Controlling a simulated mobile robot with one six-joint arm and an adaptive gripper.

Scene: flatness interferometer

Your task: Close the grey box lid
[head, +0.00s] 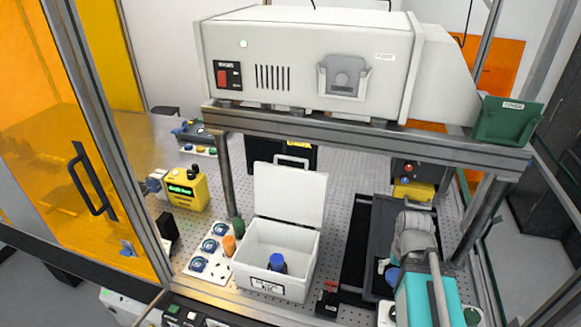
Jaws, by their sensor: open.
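The pale grey box (288,272) stands on the perforated table, below the bench frame, with a label on its front. Its lid (290,195) is open, standing up and leaning slightly back from the rear edge. A small blue-capped item (277,261) sits inside the box, its lower part partly hidden by the front wall. I cannot make out my gripper in this view. Nothing is seen touching the lid or the box's rim.
A large white instrument (310,60) rests on the metal frame above and behind the lid. Left of the box are orange and green cylinders and a white tray (191,282) with round blue-topped items. A teal unit (412,300) and a dark tray stand to the right. An amber door is at left.

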